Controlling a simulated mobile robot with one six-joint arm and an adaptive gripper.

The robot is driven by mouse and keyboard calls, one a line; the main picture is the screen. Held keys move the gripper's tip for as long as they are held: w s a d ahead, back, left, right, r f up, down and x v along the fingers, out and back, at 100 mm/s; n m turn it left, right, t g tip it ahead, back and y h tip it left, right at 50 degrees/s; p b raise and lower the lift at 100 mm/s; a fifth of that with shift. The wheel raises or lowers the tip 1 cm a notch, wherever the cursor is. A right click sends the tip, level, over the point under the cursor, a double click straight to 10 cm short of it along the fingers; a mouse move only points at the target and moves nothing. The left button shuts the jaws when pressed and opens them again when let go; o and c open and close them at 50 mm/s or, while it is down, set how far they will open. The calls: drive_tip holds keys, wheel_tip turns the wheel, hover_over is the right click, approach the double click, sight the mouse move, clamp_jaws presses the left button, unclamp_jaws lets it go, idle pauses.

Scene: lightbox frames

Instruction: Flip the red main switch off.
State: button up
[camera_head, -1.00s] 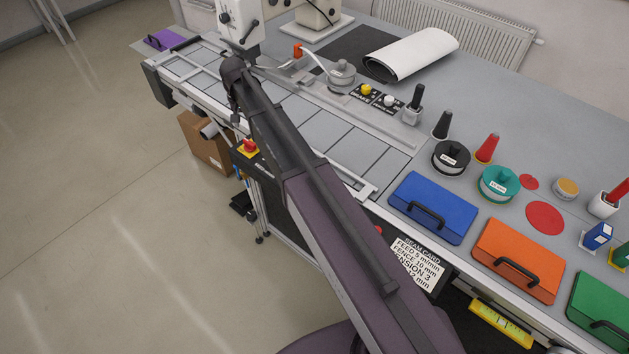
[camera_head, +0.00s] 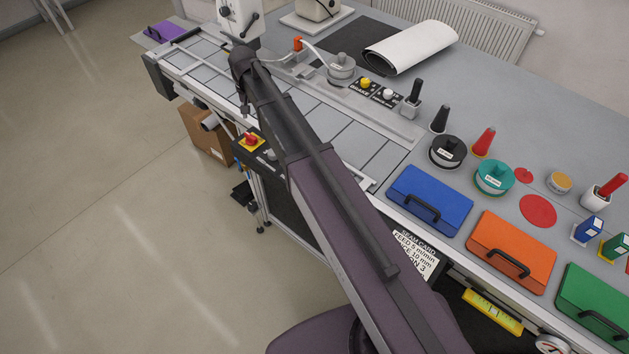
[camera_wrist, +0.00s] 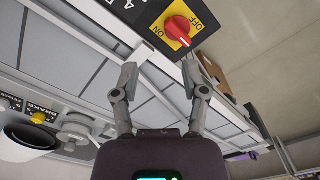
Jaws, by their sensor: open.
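The red main switch (camera_head: 251,139) is a red rotary knob on a yellow plate, on the dark control box at the front edge of the bench. In the wrist view, the red knob (camera_wrist: 178,27) is at the top, with ON and OFF printed on its plate. Its handle slants, and I cannot tell for sure which label it points to. My gripper (camera_wrist: 158,72) is open and empty, its two fingers apart, below the switch in that picture and not touching it. In the head view my gripper (camera_head: 244,106) is small and partly hidden by my wrist.
The bench's panelled bed (camera_head: 357,147) and metal front rail lie close beside my arm. A cardboard box (camera_head: 203,135) stands on the floor beyond the switch. A blue case (camera_head: 440,192) and an orange case (camera_head: 524,240) lie to the right. The floor at left is clear.

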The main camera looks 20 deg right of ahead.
drive_tip(key=shift+n, duration=0.9)
drive_tip(key=s+d+f+b, duration=0.3)
drive_tip(key=s+d, duration=0.1)
drive_tip(key=s, duration=0.3)
drive_tip(key=s+d+f+b, duration=0.3)
drive_tip(key=s+d, duration=0.1)
drive_tip(key=s, duration=0.3)
drive_tip(key=s+d+f+b, duration=0.3)
drive_tip(key=s+d+f, duration=0.1)
drive_tip(key=s, duration=0.3)
drive_tip(key=shift+s+d, duration=0.25)
drive_tip(key=shift+d, duration=0.15)
drive_tip(key=shift+s+d+f+b, duration=0.15)
drive_tip(key=shift+s+b, duration=0.15)
drive_tip(key=shift+s, duration=0.1)
drive_tip(key=shift+s+d+f+b, duration=0.1)
drive_tip(key=shift+s+d+b, duration=0.05)
drive_tip(key=shift+s+b, duration=0.15)
drive_tip(key=shift+s+d, duration=0.15)
drive_tip(key=shift+s, duration=0.3)
